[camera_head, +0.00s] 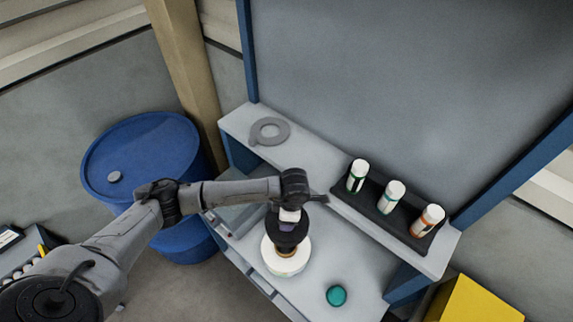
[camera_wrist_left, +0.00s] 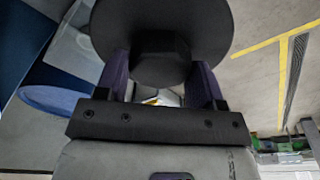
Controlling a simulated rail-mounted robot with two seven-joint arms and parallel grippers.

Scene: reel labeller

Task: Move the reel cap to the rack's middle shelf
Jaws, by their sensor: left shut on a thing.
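The reel cap is a black disc with a hub; it shows large in the left wrist view (camera_wrist_left: 160,22). My left gripper (camera_wrist_left: 160,75) is shut on its hub, with one dark finger on each side. In the head view my left gripper (camera_head: 289,214) points down over the bench, and the black cap (camera_head: 287,236) shows beneath it. A white reel with a tan core (camera_head: 286,263) appears right below the cap; I cannot tell whether they touch. I cannot identify the rack's middle shelf for sure. My right gripper is not in view.
A teal round object (camera_head: 336,295) lies on the lower surface. A blue drum (camera_head: 150,140) stands left, a yellow box (camera_head: 475,302) lower right.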

